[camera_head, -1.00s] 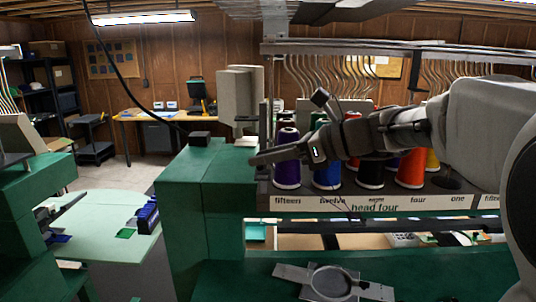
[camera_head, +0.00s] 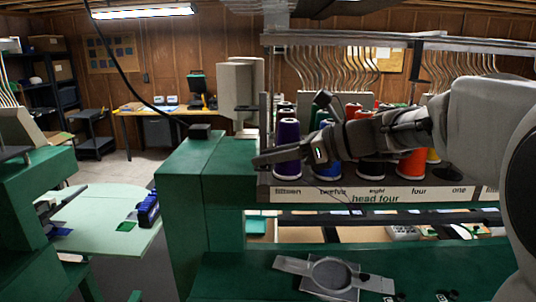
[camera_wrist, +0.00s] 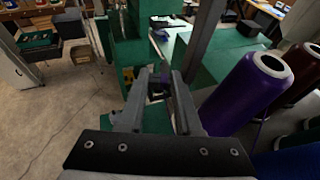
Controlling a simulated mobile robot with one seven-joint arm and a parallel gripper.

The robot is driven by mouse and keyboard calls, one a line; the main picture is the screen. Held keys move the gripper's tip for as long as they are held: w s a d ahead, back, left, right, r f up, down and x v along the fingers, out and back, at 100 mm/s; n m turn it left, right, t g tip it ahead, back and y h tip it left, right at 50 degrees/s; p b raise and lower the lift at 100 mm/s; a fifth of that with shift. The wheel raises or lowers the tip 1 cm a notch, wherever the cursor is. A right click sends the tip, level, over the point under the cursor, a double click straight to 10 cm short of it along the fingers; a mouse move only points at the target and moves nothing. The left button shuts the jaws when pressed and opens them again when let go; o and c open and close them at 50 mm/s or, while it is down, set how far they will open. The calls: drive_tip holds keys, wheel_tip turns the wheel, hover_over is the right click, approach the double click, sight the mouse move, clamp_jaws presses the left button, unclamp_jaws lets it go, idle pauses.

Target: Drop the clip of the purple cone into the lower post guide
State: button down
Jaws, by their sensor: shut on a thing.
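The purple cone (camera_head: 287,138) stands upright at the left end of the front row, above the label "fifteen". It also shows in the wrist view (camera_wrist: 243,95), to the right of my gripper. My gripper (camera_head: 257,161) reaches leftward across the front of the cones, its tips just left of the purple cone. In the wrist view, my gripper (camera_wrist: 160,80) is shut on a small dark purplish piece, the clip (camera_wrist: 163,76), between the fingertips. A grey upright post (camera_wrist: 201,38) rises just beyond the fingertips. I cannot make out the lower post guide clearly.
A blue cone (camera_head: 326,172) and an orange cone (camera_head: 411,163) stand to the right in the same row. A green machine block (camera_head: 190,180) is left of the tips. A grey hoop bracket (camera_head: 333,274) lies on the green arm below. The floor at left is open.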

drive_tip(key=shift+f, duration=0.15)
drive_tip(key=c, duration=0.5)
unclamp_jaws()
drive_tip(key=shift+s, duration=0.1)
drive_tip(key=shift+d+r, duration=0.15)
drive_tip(key=shift+r, duration=0.05)
